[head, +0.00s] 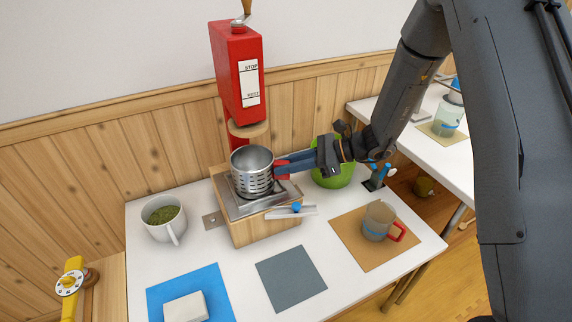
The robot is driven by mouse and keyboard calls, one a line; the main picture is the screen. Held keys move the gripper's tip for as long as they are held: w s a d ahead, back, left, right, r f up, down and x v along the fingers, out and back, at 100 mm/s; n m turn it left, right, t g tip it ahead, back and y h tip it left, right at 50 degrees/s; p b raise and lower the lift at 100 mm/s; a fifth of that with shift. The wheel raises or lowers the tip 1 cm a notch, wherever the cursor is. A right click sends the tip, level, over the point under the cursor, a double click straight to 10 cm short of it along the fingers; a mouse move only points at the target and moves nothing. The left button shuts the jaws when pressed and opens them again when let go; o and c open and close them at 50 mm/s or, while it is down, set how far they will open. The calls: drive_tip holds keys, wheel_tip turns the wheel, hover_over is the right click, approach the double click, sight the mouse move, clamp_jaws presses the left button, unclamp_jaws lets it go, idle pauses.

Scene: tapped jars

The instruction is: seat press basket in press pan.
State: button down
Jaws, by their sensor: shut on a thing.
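The press basket (252,172) is a silver perforated metal cup. It stands upright at the press, over the metal press pan (230,203) on the wooden base. I cannot tell whether the basket rests down in the pan or hangs just above it. My gripper (282,169) reaches in from the right and is shut on the basket's right side, at a red part there. The basket hides the middle of the pan. The red press body (236,75) rises behind, with a wooden disc (248,129) just above and behind the basket.
A white mug with green contents (163,218) stands left. A green bowl (334,176) is behind my gripper. A clear cup with a red handle (378,222) stands on a brown mat (350,240). A white block (185,307) lies on a blue mat (211,281). The grey mat (291,279) is bare.

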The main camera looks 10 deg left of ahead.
drive_tip(key=shift+f, duration=0.2)
drive_tip(key=c, duration=1.6)
unclamp_jaws()
drive_tip(key=shift+o, duration=0.2)
drive_tip(key=shift+d, duration=0.15)
drive_tip(key=p+v, duration=0.2)
drive_tip(key=v, duration=0.5)
drive_tip(key=shift+d+r, duration=0.2)
drive_tip(key=shift+d, duration=0.1)
